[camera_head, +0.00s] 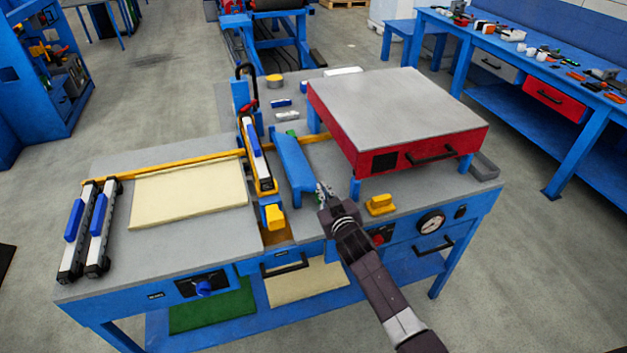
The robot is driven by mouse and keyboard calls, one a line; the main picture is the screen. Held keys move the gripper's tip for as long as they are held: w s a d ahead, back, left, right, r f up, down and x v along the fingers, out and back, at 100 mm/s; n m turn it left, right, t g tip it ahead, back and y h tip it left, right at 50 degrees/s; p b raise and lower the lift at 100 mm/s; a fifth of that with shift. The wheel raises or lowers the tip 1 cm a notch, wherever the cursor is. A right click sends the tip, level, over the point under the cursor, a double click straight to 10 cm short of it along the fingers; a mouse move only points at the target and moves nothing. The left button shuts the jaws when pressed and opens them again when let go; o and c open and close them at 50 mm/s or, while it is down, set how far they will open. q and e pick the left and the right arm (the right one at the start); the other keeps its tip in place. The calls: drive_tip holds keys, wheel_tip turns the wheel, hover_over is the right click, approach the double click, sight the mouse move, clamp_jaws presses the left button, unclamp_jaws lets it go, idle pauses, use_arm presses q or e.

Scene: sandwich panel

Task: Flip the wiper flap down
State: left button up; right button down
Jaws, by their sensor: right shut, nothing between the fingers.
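A long blue flap (295,165), which looks like the wiper flap, stands in the middle of the workbench, left of the red press box. It appears raised and slanted, but its exact angle is hard to tell. My right gripper (325,192) is shut and empty just right of the flap's near end. Whether its fingertips touch the flap cannot be told. My left gripper is out of view.
The grey-topped red press box (400,110) stands close behind and right of my right gripper. A yellow block (380,204) sits just right of it. Left are a cream panel (190,193), a yellow bar (165,164) and two blue-handled rails (88,230).

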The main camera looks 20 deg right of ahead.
drive_tip(key=shift+f+m, duration=0.6)
drive_tip(key=shift+m, duration=0.1)
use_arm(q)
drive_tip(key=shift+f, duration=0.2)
use_arm(e)
drive_tip(key=shift+f, duration=0.35)
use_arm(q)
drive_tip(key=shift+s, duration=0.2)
use_arm(e)
drive_tip(key=shift+f, duration=0.1)
wheel_tip(320, 180, up, 4)
drive_tip(key=p, duration=0.3)
drive_tip(key=shift+w, duration=0.15)
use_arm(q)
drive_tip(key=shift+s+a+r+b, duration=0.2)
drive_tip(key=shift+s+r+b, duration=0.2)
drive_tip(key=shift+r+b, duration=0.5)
use_arm(e)
drive_tip(key=v, duration=1)
drive_tip(key=shift+d, duration=0.2)
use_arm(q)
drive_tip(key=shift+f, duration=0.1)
